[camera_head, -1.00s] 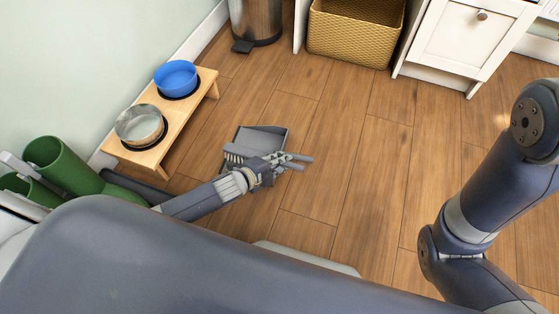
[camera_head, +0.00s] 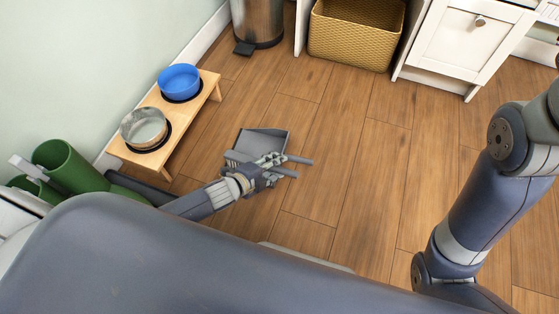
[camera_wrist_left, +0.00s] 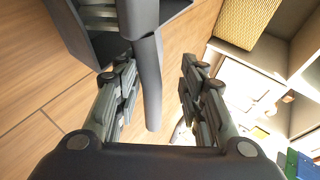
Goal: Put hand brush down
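The grey dustpan (camera_head: 264,138) lies on the wooden floor in the head view, with the hand brush (camera_head: 236,158) at its left side, partly hidden by my gripper. Two grey handles point right past my left gripper (camera_head: 268,168). In the left wrist view my left gripper (camera_wrist_left: 155,95) is open. A dark grey handle (camera_wrist_left: 153,100) runs between its fingers, nearer the left finger, with a clear gap to the right one. I cannot tell for sure which tool this handle belongs to. Pale bristles (camera_wrist_left: 100,12) show at the top. My right gripper is out of view.
A wooden stand (camera_head: 190,112) with a blue bowl (camera_head: 179,80) and a metal bowl (camera_head: 143,127) is at the left. Green boots (camera_head: 68,165) stand by the wall. A bin (camera_head: 257,22), yellow basket (camera_head: 355,35) and white cabinet (camera_head: 463,45) are at the back. Floor right of the handles is clear.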

